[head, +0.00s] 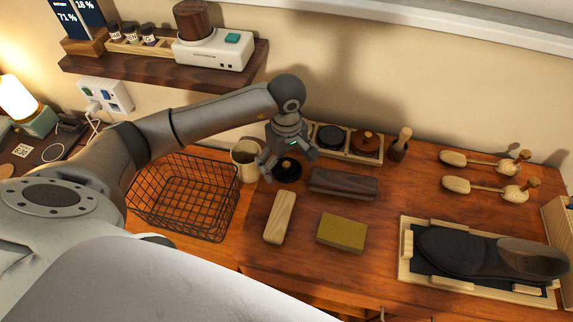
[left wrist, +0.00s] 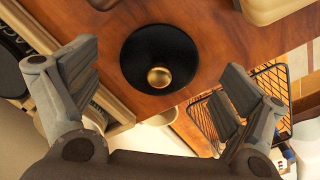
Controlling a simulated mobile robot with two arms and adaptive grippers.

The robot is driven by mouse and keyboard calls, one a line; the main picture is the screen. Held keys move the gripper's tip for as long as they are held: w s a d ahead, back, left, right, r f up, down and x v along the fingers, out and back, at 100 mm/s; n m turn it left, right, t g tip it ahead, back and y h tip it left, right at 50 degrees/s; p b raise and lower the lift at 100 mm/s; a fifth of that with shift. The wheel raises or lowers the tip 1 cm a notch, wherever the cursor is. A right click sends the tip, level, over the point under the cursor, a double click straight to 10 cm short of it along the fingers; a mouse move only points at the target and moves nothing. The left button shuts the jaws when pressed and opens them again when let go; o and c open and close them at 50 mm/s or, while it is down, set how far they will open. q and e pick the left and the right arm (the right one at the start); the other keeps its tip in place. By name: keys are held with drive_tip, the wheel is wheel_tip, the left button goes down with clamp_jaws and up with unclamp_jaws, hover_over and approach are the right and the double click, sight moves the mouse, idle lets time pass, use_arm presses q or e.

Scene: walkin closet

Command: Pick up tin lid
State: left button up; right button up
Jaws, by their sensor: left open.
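The tin lid (head: 288,171) is a black disc lying on the wooden bench top. In the left wrist view the lid (left wrist: 146,45) shows a round brass knob (left wrist: 159,77) at its middle. My left gripper (head: 286,154) is above the lid, pointing down, and partly covers it in the head view. In the left wrist view the left gripper (left wrist: 157,85) has its fingers wide apart, one on each side of the lid, with nothing between them held. My right gripper is not in view.
A wire basket (head: 183,200) and a beige cup (head: 245,160) stand left of the lid. A wooden tray with round tins (head: 347,158) is behind. A dark brush block (head: 343,184), a pale wood block (head: 280,217) and an olive block (head: 342,233) lie close by.

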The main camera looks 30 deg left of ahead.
use_arm(q)
drive_tip(key=shift+f, duration=0.35)
drive_tip(key=c, duration=1.1)
drive_tip(key=shift+s, duration=0.2)
drive_tip(key=c, duration=0.5)
drive_tip(key=shift+f, duration=0.1)
